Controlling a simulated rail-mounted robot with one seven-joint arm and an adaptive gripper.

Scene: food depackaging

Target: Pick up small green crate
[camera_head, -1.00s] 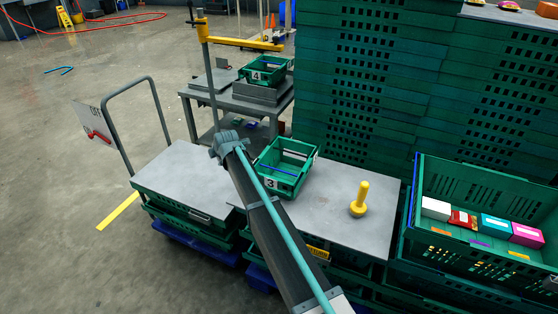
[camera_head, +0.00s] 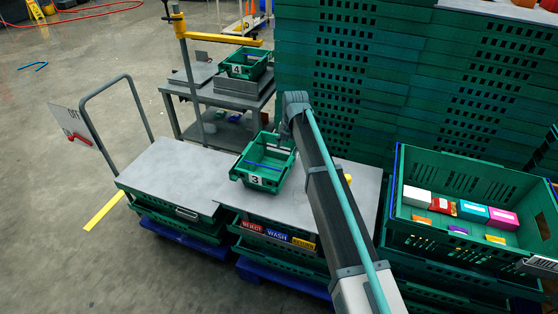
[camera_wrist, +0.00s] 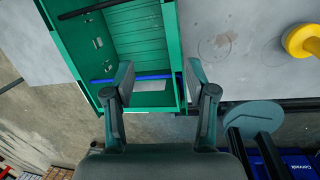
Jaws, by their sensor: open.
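A small green crate marked 3 (camera_head: 262,178) sits upright on a grey tabletop in the head view. It is open-topped and looks empty, with a blue bar across it. It fills the upper left of the wrist view (camera_wrist: 140,45). My gripper (camera_wrist: 160,72) is open and empty at the crate. In the wrist view, its left finger overlaps the crate's inside and its right finger lies just outside the right wall; the height gap is unclear. In the head view, my arm partly hides the gripper. Another small green crate, marked 4 (camera_head: 246,64), stands on a rear cart.
A yellow knobbed object (camera_head: 348,178) is mostly hidden behind my arm; it also shows in the wrist view (camera_wrist: 300,40). A large green crate (camera_head: 430,240) with several small boxes stands right. Tall green crate stacks (camera_head: 340,60) rise behind. The left grey tabletop (camera_head: 165,175) is clear.

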